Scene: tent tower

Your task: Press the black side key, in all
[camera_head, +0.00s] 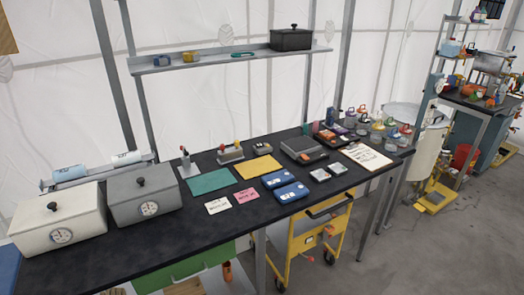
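I cannot make out a black side key at this size. Neither of my grippers shows in the head view.
A white lidded box (58,218) and a grey lidded box (145,192), each with a dial, stand at the left. Green (209,182) and yellow (258,167) mats lie mid-table. A yellow cart (300,245) stands under the front edge. Several bottles crowd the far right end.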

